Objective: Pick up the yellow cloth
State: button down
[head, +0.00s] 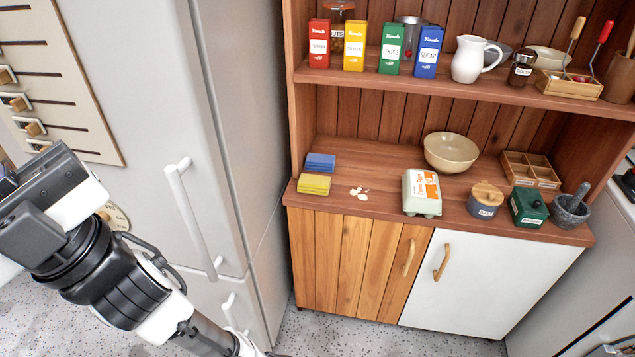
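The yellow cloth (314,184) lies folded flat at the front left of the cabinet's lower counter, near the front edge. A folded blue cloth (320,162) lies just behind it. My gripper (38,205) is at the far left of the head view, in front of the fridge and well apart from the yellow cloth. Its fingers are not clearly visible, so I cannot tell whether it is open or shut.
White scraps (359,192) and an egg carton (422,192) are right of the cloth. A beige bowl (451,152), salt jar (485,199) and mortar (570,208) stand farther right. The fridge handle (190,215) sticks out between my arm and the wooden cabinet (350,265).

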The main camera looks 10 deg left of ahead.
aim_at(310, 184)
jog(key=i+l+u, duration=0.2)
jog(key=l, duration=0.4)
jog(key=l+u, duration=0.25)
jog(key=l, duration=0.35)
jog(key=i+l+u, duration=0.2)
jog(key=l, duration=0.45)
jog(key=i, duration=0.25)
